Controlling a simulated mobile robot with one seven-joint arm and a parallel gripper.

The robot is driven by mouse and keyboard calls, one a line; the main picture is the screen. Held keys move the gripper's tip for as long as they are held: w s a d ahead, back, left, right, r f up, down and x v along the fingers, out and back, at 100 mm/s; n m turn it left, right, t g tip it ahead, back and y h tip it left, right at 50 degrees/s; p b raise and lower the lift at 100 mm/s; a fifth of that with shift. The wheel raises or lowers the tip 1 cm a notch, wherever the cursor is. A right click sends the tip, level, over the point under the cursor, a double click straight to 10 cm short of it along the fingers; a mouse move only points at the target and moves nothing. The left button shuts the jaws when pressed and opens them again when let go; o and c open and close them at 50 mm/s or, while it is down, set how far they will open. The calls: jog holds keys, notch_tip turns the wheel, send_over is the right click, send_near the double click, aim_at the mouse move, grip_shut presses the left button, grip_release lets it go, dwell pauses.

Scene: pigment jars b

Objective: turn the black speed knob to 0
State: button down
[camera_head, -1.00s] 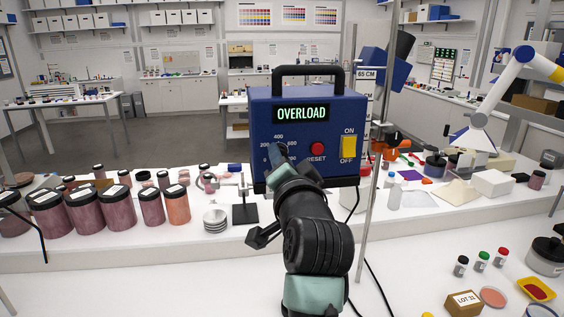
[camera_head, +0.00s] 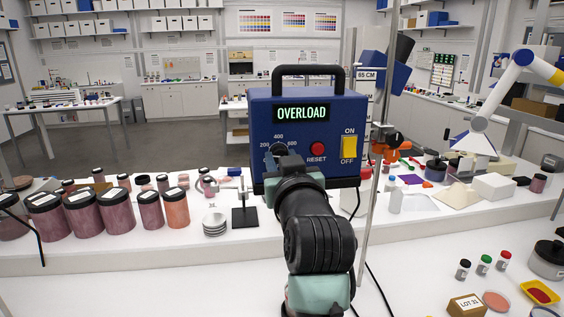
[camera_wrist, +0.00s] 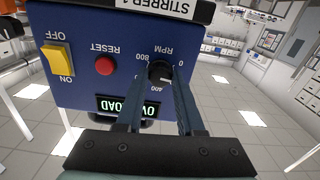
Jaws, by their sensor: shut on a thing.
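The blue stirrer control box (camera_head: 308,150) stands in front of me with its display (camera_head: 302,113) reading OVERLOAD. The black speed knob (camera_wrist: 160,71) is on its face inside the RPM scale. My gripper (camera_wrist: 163,76) has its two blue fingers closed on either side of the knob. I cannot read the knob's pointer in either view.
A red RESET button (camera_head: 317,148) and a yellow ON/OFF switch (camera_head: 348,147) sit right of the knob. A metal rod (camera_head: 370,200) stands just right of the box. Several lidded jars (camera_head: 88,205) line the bench at left.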

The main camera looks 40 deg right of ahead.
jog(key=shift+r+n+b, duration=0.2)
jog(key=shift+n+b, duration=0.4)
jog(key=shift+n, duration=3.1)
jog(key=c, duration=0.5)
grip_release()
jog(key=shift+f, duration=0.1)
jog(key=shift+s+a, duration=0.1)
